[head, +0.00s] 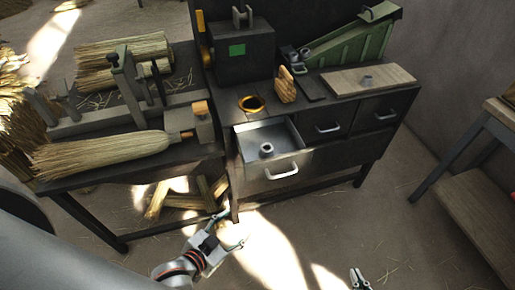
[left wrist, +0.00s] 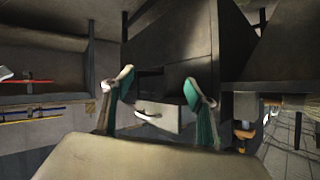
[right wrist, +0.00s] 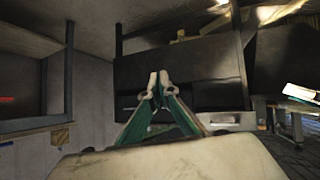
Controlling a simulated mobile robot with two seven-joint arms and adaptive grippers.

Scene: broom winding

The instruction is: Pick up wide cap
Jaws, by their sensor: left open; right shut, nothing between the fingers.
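Two small grey cap-like pieces show in the head view. One (head: 266,149) sits inside the open drawer (head: 277,167), and the other (head: 367,81) stands on a wooden board on the cabinet top. I cannot tell which is the wide cap. My left gripper (head: 229,224) is open and empty, low in front of the cabinet, below the drawer; its spread fingers also show in the left wrist view (left wrist: 163,88). My right gripper (head: 359,277) is shut and empty at the bottom edge, away from both pieces; its fingertips meet in the right wrist view (right wrist: 158,84).
The dark cabinet (head: 330,145) has two shut drawers right of the open one. Its top holds a wooden board (head: 350,78), a gold ring (head: 251,104) and a green machine (head: 350,40). A bench with brooms (head: 100,155) stands left. Floor at right is mostly clear.

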